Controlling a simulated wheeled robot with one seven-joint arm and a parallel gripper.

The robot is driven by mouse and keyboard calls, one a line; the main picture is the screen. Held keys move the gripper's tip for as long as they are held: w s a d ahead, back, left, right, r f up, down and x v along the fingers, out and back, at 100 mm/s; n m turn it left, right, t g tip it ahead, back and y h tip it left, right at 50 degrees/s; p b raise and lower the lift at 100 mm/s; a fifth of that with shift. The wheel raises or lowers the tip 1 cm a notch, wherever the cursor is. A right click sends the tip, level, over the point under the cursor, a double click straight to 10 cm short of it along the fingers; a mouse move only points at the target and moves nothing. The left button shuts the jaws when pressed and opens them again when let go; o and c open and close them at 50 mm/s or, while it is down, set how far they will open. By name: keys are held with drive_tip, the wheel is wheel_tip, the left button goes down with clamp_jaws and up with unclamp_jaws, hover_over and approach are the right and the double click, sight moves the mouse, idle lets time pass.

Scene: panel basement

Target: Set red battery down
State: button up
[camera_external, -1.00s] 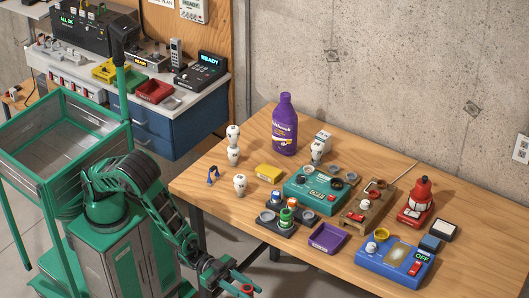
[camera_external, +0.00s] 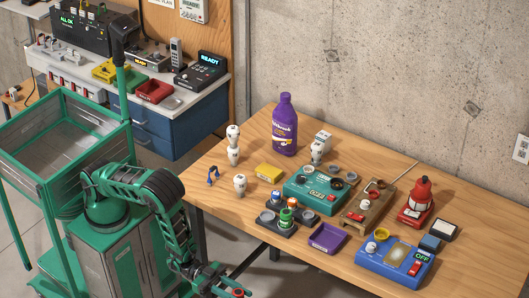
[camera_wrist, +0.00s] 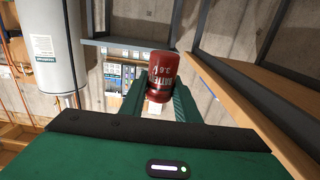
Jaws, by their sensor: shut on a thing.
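The red battery (camera_wrist: 163,75) is a short dark red cylinder with white lettering, held between the fingers of my gripper (camera_wrist: 158,98) in the wrist view. In the external view my gripper (camera_external: 232,293) is low at the bottom edge, in front of the wooden table's near edge. A bit of red at its tip is the battery (camera_external: 238,292). The lower part of the gripper is cut off by the frame. The wooden table (camera_external: 214,198) is to the right of and behind the gripper.
The table holds a black battery tray (camera_external: 291,230), a purple tray (camera_external: 327,238), a teal device (camera_external: 306,196), a blue tester (camera_external: 392,262), a yellow box (camera_external: 269,171), white bulbs (camera_external: 240,184) and a purple bottle (camera_external: 285,125). The near left table strip is bare.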

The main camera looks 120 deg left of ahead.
wheel_tip(320, 180, up, 39)
drive_tip(key=a+f+n+g+y, duration=0.25)
drive_tip(key=a+f+y, duration=0.25)
drive_tip(key=a, duration=0.5)
drive_tip(key=a+f+n+g+y, duration=0.1)
drive_tip(key=a+f+n+y, duration=0.35)
drive_tip(key=a, duration=0.55)
drive_tip(key=s+a+r+n+g+y, duration=0.3)
drive_tip(key=s+a+n+g+y, duration=0.35)
drive_tip(key=a, duration=0.45)
drive_tip(key=s+a+r+n+g+y, duration=0.2)
drive_tip(key=s+a+r+n+g, duration=0.15)
drive_tip(key=s+r+g, duration=0.35)
wheel_tip(320, 180, down, 12)
drive_tip(key=s, duration=0.1)
drive_tip(key=shift+d+n, duration=0.3)
drive_tip(key=shift+d, duration=0.1)
drive_tip(key=shift+r, duration=0.1)
